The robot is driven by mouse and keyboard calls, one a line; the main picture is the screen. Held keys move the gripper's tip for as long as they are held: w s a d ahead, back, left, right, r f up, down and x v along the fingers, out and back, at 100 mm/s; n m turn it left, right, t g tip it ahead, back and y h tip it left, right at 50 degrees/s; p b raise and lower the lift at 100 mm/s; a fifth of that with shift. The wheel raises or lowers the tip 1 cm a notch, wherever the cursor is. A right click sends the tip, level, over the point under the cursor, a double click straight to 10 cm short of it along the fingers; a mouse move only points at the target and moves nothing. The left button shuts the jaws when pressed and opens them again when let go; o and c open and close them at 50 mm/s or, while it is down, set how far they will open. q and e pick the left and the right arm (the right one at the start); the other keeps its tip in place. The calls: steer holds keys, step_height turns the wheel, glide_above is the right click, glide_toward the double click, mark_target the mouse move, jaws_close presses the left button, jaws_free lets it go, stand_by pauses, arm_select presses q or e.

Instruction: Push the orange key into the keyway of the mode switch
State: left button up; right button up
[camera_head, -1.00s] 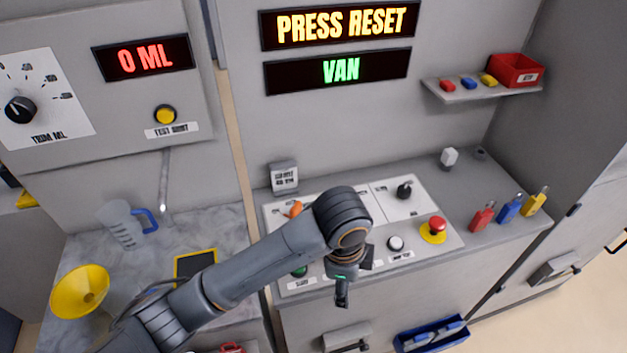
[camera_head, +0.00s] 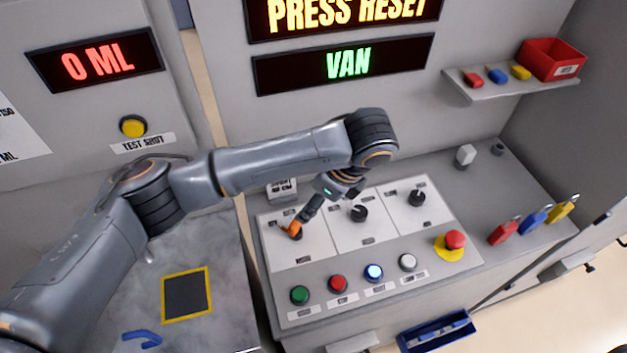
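The orange key (camera_head: 290,228) is at the leftmost white plate (camera_head: 285,252) of the sloped console, at a dark round switch (camera_head: 296,235). How deep it sits in the keyway cannot be seen. My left gripper (camera_head: 303,219) reaches down from the upper right, its thin dark fingertips at the key's right side, touching it or very close. The fingers are seen nearly edge-on, so whether they grip the key is unclear. My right gripper is out of view.
Two black knobs (camera_head: 359,213) (camera_head: 416,198) stand right of the key. Green (camera_head: 299,295), red (camera_head: 338,284), blue-lit (camera_head: 374,272) and white (camera_head: 407,262) buttons line the front, with a red emergency stop (camera_head: 454,241) at right. Displays read "PRESS RESET" and "VAN".

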arm_select(q)
steer(key=p, duration=0.1)
glide_above(297, 222)
steer(key=s+d, duration=0.2)
step_height(297, 222, down, 4)
steer(key=p+x, duration=0.1)
steer(key=x, duration=0.3)
steer(key=shift+w, duration=0.2)
steer(key=x, duration=0.3)
steer(key=shift+w+f+p, duration=0.1)
steer(key=shift+f+p, duration=0.15)
steer(key=shift+p, duration=0.1)
steer(key=shift+a+f, duration=0.1)
steer(key=shift+f, duration=0.2)
steer(key=shift+w+a+f, duration=0.1)
steer(key=shift+w+f, duration=0.05)
steer(key=shift+f, duration=0.15)
steer(key=c, duration=1.2)
steer(key=o, duration=0.4)
steer(key=shift+c, duration=1.5)
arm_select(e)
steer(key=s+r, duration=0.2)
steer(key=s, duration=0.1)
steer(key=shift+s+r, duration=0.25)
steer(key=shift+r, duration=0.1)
